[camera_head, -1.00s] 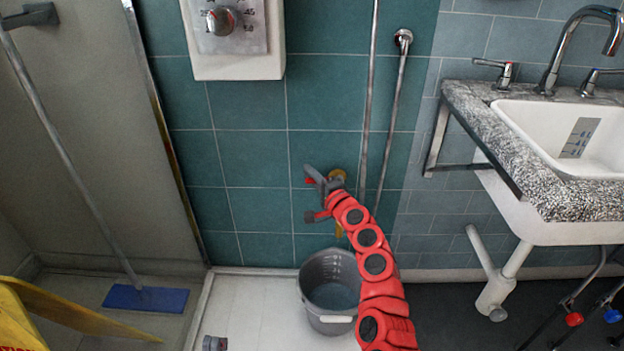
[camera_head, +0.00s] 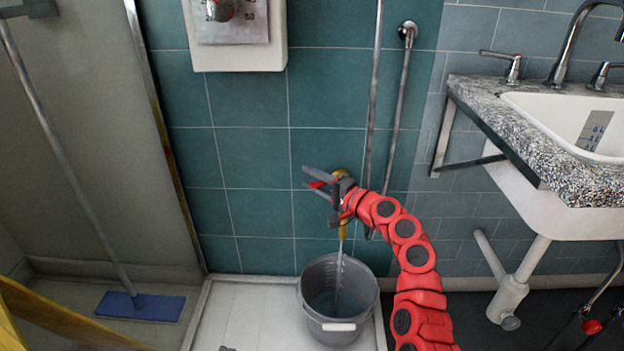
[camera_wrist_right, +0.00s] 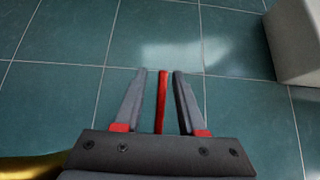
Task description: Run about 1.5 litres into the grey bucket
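The grey bucket (camera_head: 314,317) stands upright on the white shower floor below the wall tap, its white handle grip at the front. A thin stream of water (camera_head: 339,281) falls from the brass tap (camera_head: 343,229) into it. Bluish water seems to cover the bottom; I cannot read the level. My right gripper (camera_head: 322,183) is at the tap. In the right wrist view, its fingers (camera_wrist_right: 160,84) stand on either side of the red lever (camera_wrist_right: 162,103), with gaps visible. A small grey piece at the bottom edge may be my left gripper (camera_head: 227,348).
A sink (camera_head: 577,132) in a speckled counter is at right, with its drain pipe (camera_head: 511,291) below. A mixer box (camera_head: 237,59) and vertical pipes (camera_head: 374,90) are on the wall.

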